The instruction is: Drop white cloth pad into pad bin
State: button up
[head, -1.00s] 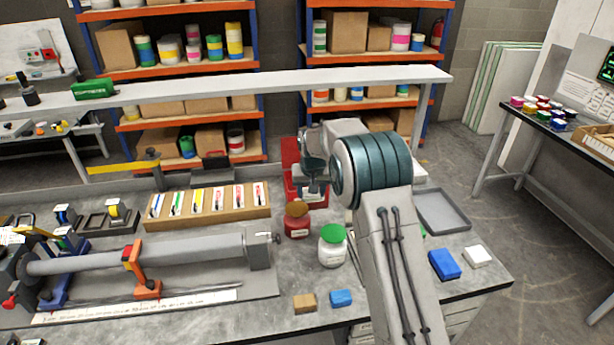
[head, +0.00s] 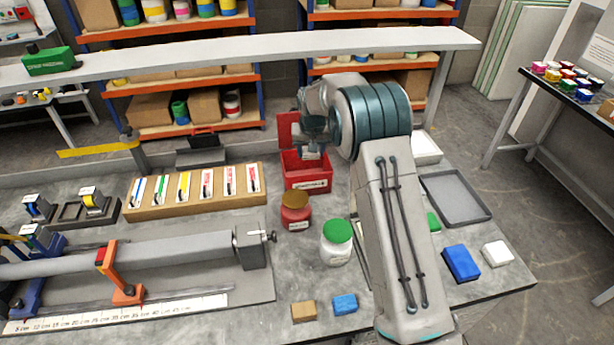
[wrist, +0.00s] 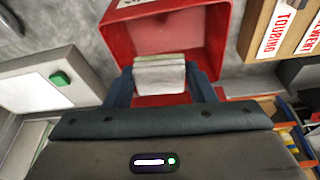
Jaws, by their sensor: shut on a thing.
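A white cloth pad (wrist: 160,73) is held between the two dark fingers of my gripper (wrist: 161,82) in the wrist view. A red open-topped bin (wrist: 218,38) with a white label lies behind and below the pad there. The head view shows the red bin (head: 306,181) at the back of the bench, its label too small to read. My gripper (head: 313,152) is over the bin's back part in that view, and my wrist hides some of the bin. The pad itself cannot be made out in the head view.
A brown-lidded red jar (head: 296,212) and a green-lidded white jar (head: 337,243) stand in front of the bin. A wooden rack (head: 150,205) is left of it. A grey tray (head: 455,197), a blue block (head: 461,263) and a white block (head: 497,253) lie right.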

aim_at(311, 159)
jog(key=shift+f+b, duration=0.5)
jog(key=shift+f, duration=1.1)
jog(key=o, duration=0.9)
jog(key=shift+o, duration=0.2)
jog(key=b+v, duration=0.3)
jog(key=v, duration=1.1)
jog(key=shift+a, duration=0.1)
